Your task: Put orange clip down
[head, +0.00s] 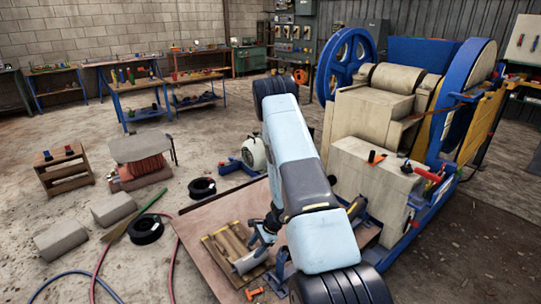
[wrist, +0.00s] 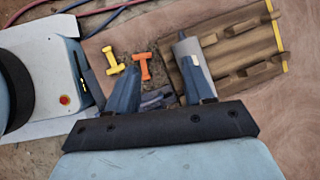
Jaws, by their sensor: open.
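The orange clip (wrist: 143,65) lies on the brown sheet in the wrist view, close beside the tip of the left finger. It also shows near the bottom edge of the head view (head: 254,293). My gripper (wrist: 158,56) is open, with no object held between its fingers. In the head view my gripper (head: 262,237) reaches down over the sheet, beside the wooden slotted rack (head: 214,246). The rack (wrist: 230,52) lies right of the fingers in the wrist view. I cannot tell the exact gap between finger and clip.
A yellow clip (wrist: 112,60) lies left of the orange one. The jaw crusher (head: 365,135) stands close to the right of my arm. Hoses (head: 98,262) and black rings (head: 146,229) lie on the floor to the left. The brown sheet (head: 196,222) has bare room left of the rack.

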